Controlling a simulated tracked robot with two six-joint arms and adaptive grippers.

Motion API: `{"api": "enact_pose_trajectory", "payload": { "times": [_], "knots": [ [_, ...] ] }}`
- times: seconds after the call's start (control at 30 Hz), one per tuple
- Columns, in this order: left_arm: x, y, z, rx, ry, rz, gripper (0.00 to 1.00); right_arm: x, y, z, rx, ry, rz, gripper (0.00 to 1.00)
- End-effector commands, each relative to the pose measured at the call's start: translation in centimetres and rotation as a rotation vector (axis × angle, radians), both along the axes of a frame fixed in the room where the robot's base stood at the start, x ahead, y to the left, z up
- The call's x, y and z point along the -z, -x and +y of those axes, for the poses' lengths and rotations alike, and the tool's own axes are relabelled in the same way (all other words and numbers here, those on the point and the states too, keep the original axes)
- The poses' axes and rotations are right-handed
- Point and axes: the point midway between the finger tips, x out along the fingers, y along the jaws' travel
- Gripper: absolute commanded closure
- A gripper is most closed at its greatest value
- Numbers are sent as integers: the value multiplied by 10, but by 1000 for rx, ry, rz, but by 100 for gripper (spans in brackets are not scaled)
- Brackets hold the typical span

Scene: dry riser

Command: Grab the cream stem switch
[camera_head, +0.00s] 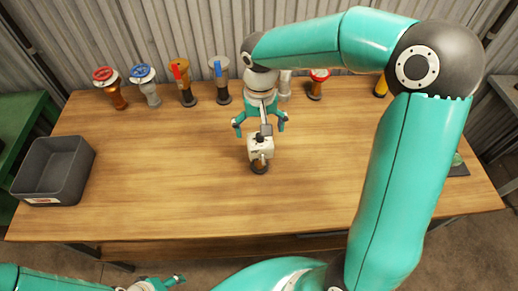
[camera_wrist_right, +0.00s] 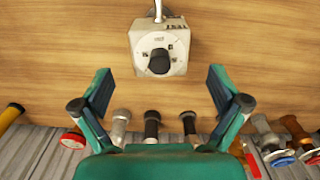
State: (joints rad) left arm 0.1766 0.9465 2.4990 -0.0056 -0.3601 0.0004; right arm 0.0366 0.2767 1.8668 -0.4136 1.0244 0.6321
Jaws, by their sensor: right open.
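The cream stem switch (camera_head: 260,147) is a box with a dark knob, standing on a dark round base near the middle of the wooden table. In the right wrist view the switch (camera_wrist_right: 160,48) shows its black knob and lettering at top centre. My right gripper (camera_head: 261,124) is open and empty. Its fingers are spread on the back side of the switch, apart from it; in the wrist view the fingertips (camera_wrist_right: 160,82) stand either side, below the box. My left gripper (camera_head: 165,284) shows only partly at the bottom edge, away from the table top.
Valves line the back edge: red-wheel (camera_head: 111,92), blue-wheel (camera_head: 147,87), red-lever (camera_head: 184,84), blue-lever (camera_head: 221,82) and another red-topped one (camera_head: 318,84). A grey bin (camera_head: 30,187) stands at left. The table's front and left-centre are clear. A corrugated wall (camera_head: 130,35) stands behind.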

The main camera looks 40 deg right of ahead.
Motion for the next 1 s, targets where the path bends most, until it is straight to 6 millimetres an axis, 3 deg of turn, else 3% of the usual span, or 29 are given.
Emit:
{"api": "enact_pose_trajectory", "payload": {
  "times": [0.33, 0.6, 0.9, 1.0],
  "knots": [
    [-4, 0, 0, 0, 0, 0, 41, 27, 2, 0, -1, -1, 4, 2],
    [-10, 0, 0, 0, 0, 0, 41, 63, 3, 1, 2, -2, 4, 2],
    [-10, 0, 0, 0, 0, 0, 41, 68, 2, 1, 1, -1, 0, 2],
    [-10, 0, 0, 0, 0, 0, 41, 68, 2, 1, 1, -1, 0, 19]
  ]
}}
